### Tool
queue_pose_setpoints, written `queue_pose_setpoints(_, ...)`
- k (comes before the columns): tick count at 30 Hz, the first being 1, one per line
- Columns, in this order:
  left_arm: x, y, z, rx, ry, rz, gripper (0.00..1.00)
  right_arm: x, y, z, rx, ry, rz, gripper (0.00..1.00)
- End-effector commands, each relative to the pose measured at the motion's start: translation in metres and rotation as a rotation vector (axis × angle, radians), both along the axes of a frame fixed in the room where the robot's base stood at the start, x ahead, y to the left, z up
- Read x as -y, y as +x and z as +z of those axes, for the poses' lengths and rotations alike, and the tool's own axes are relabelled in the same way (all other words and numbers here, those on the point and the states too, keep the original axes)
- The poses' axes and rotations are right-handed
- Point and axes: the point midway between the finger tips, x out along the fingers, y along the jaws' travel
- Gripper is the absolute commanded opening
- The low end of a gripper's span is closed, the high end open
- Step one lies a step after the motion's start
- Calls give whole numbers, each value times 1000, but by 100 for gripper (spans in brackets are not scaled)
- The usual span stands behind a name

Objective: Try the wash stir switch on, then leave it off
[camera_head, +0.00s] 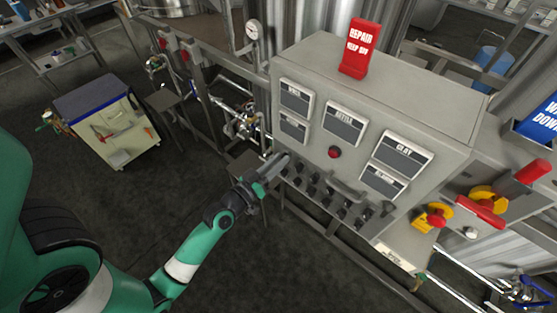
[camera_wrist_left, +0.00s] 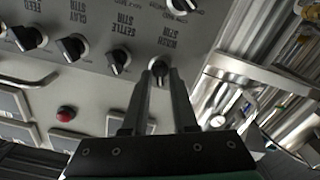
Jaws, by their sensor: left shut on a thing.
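The wash stir switch (camera_wrist_left: 158,66) is a small dark knob on the grey control panel, next to the upside-down label WASH STIR in the left wrist view. My left gripper (camera_wrist_left: 160,78) is shut on this knob, with a fingertip on each side of it. In the head view my left gripper (camera_head: 278,166) reaches the left end of the panel's rows of knobs and hides the wash stir switch there. The fingers cover part of the knob, so I cannot tell which way it points. My right gripper is not in view.
The settle stir knob (camera_wrist_left: 118,62) and clay stir knob (camera_wrist_left: 72,47) sit beside the held one. A red button (camera_head: 334,152) and a handle (camera_head: 347,191) are on the panel (camera_head: 300,75). A red REPAIR sign (camera_head: 361,48) stands on top. Pipes (camera_head: 240,122) run to the left.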

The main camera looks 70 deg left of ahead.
Motion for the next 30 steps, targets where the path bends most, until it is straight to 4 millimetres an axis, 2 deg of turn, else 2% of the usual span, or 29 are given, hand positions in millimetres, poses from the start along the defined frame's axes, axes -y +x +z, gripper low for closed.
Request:
queue_pose_setpoints(9,-1,0,1,67,-119,2,0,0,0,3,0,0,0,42)
queue_pose_setpoints(25,-1,0,1,81,-144,1,0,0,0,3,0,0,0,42)
queue_pose_setpoints(26,-1,0,1,81,-144,1,28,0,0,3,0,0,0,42)
queue_pose_setpoints(28,-1,0,1,80,-143,1,41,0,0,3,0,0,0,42)
queue_pose_setpoints(30,-1,0,1,79,-144,0,42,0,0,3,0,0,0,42)
